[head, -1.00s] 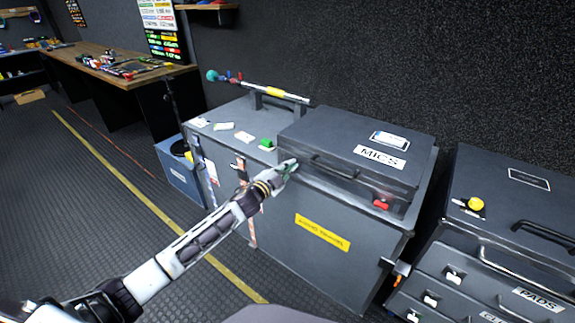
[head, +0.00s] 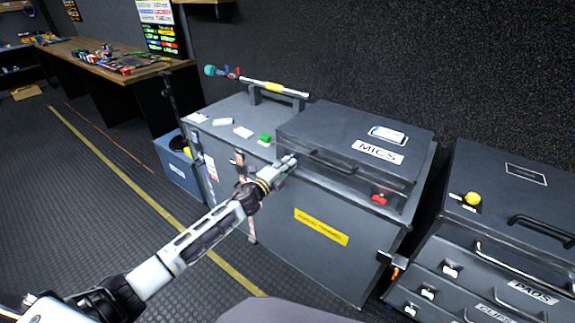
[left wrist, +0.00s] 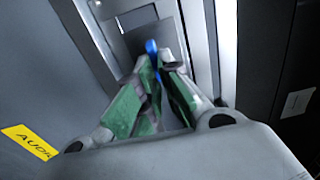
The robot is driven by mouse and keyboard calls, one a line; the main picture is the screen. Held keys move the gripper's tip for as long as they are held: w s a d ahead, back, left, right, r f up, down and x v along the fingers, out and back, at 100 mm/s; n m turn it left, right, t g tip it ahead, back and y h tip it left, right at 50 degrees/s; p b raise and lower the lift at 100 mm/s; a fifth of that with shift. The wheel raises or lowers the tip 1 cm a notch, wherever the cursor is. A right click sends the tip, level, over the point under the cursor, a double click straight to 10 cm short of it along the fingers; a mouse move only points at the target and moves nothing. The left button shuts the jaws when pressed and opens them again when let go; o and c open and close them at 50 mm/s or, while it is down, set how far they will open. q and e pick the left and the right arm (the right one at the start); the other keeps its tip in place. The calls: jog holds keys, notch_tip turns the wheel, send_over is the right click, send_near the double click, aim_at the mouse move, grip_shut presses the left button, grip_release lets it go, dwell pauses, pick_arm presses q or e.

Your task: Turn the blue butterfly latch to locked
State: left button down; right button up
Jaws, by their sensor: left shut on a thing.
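The blue butterfly latch (left wrist: 151,46) shows in the left wrist view as a small blue piece between my fingertips, in front of a grey metal plate. My left gripper (left wrist: 157,64) is closed around it, with green finger pads on both sides. In the head view my left gripper (head: 290,161) is at the front left corner of the grey case marked MICS (head: 355,143), where the lid meets the body. The latch is hidden behind the fingers there, and I cannot read whether it is locked.
A red latch (head: 379,198) is on the right of the same case front. The case sits on a larger grey trunk (head: 300,255) with a yellow label. A microphone pole (head: 262,86) lies behind. Grey drawer cases (head: 480,260) stand at right. The floor at left is clear.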

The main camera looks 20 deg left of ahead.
pick_arm(q)
jog(key=shift+f, duration=0.1)
jog(key=c, duration=1.6)
grip_release()
jog(key=v, duration=1.2)
